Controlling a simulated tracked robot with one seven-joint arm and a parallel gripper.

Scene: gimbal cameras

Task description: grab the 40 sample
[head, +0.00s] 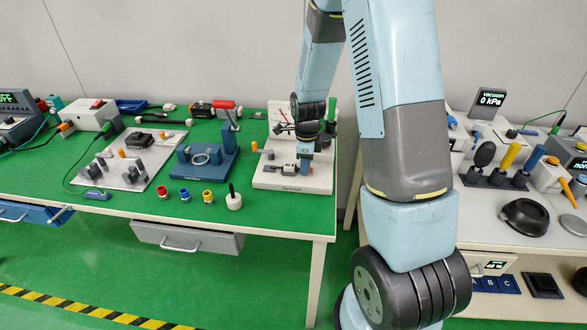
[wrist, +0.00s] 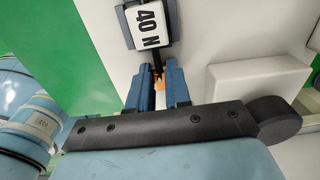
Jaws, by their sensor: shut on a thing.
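The 40 sample is a white block labelled "40 N" (wrist: 149,24) in a dark frame, at the top of the wrist view. A narrow dark stem and a small orange piece (wrist: 160,83) show below it. My gripper (wrist: 159,72) has its two blue fingers closed around this narrow part, just below the label. In the head view my gripper (head: 305,170) is low over the white test stand (head: 265,182) at the right end of the green table.
A white block (wrist: 258,78) lies right of my fingers in the wrist view. A blue fixture (head: 205,165) and several small coloured pieces stand left of the stand. The green table's (head: 270,220) front strip is mostly clear. A second bench (head: 475,215) is at right.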

